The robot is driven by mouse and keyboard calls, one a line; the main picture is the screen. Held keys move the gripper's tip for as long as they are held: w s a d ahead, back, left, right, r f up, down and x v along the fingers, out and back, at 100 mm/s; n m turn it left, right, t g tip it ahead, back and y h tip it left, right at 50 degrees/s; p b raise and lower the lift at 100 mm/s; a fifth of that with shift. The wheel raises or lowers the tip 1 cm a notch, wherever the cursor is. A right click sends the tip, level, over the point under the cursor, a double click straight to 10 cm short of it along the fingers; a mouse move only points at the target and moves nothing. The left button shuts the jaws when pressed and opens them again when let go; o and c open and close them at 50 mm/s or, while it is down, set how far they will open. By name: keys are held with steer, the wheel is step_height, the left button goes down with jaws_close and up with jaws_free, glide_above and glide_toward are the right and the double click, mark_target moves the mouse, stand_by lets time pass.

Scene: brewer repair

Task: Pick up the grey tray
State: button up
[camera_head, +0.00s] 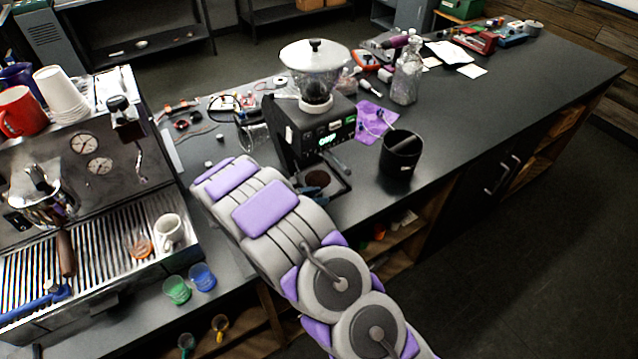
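No separate grey tray shows clearly. The espresso machine at left has a wide slatted silver-grey drip tray (105,248). A small dark tray-like base (338,185) sits under the black grinder (310,130), with a round brown-centred piece on it; my arm partly covers this area. I cannot tell which one is the grey tray. My grey and purple arm reaches from the bottom right up over the counter, its far end left of the grinder.
A white cup (168,232) and a portafilter (64,250) are on the drip tray. Green (177,289) and blue (203,276) cups are at the counter's front edge. A black bin (401,156) and a glass bottle (406,75) stand right of the grinder. The counter's right part is mostly clear.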

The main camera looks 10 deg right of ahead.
jaws_close()
steer(key=shift+r, duration=0.1)
stand_by(0.5)
steer(key=shift+r, duration=0.5)
steer(key=shift+s+r+p, duration=0.2)
steer(key=shift+p, duration=0.1)
steer(key=s+d, duration=0.2)
steer(key=s, duration=0.6)
steer(key=s+d, duration=0.3)
steer(key=s, duration=0.5)
steer(key=shift+s+d+f+p, duration=0.3)
steer(key=shift+s+d+p, duration=0.05)
steer(key=shift+s+p, duration=0.1)
